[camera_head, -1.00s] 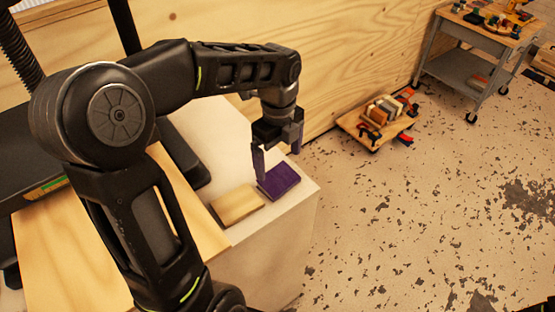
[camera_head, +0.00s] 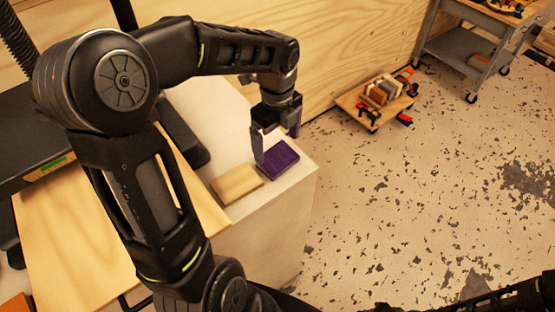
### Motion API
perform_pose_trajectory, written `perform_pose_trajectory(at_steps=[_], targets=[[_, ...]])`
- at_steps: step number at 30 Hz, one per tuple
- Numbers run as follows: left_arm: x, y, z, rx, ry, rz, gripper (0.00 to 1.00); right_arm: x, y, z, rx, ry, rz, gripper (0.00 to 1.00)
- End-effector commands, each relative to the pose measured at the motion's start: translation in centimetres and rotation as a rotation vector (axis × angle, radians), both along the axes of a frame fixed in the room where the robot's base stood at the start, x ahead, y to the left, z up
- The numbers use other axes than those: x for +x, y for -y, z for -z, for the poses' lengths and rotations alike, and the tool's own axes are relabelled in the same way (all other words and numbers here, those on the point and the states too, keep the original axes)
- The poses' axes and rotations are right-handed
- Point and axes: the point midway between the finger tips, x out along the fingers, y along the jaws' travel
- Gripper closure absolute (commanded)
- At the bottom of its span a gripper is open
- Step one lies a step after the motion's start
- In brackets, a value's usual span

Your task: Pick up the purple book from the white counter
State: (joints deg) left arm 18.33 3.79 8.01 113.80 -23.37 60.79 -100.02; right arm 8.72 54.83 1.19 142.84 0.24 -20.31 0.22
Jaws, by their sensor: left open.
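The purple book (camera_head: 280,161) lies flat near the corner of the white counter (camera_head: 232,140). A tan, wood-coloured block or book (camera_head: 237,183) lies on the counter just left of it. My left gripper (camera_head: 277,147) points down at the purple book, with its two fingers apart and nothing held between them. The near finger overlaps the book's left edge in the picture; I cannot tell whether it touches. The far finger is beyond the book's back edge. My right gripper is out of view; a dark part of my own body shows at the bottom right.
A plywood wall (camera_head: 330,50) stands behind the counter. A low wooden platform (camera_head: 360,110) with blocks and red clamps is on the floor to the right, and a grey cart (camera_head: 460,50) is further back. The speckled floor (camera_head: 420,200) is largely clear.

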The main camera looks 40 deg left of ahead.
Motion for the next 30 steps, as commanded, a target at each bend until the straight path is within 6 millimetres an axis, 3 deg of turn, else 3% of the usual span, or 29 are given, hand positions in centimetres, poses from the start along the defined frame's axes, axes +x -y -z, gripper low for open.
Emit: perform_pose_trajectory(at_steps=[5, 13, 30], targets=[[-0.1, 0.1, 1.3, -0.002, -0.005, 0.001, 0.05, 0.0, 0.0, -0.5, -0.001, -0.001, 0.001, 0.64], [0.0, 0.2, 4.9, -0.002, -0.002, 0.001, 0.05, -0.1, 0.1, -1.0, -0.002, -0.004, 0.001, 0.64], [0.0, 0.1, 5.2, -0.001, 0.000, 0.000, 0.05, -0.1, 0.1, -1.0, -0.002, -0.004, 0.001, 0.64]])
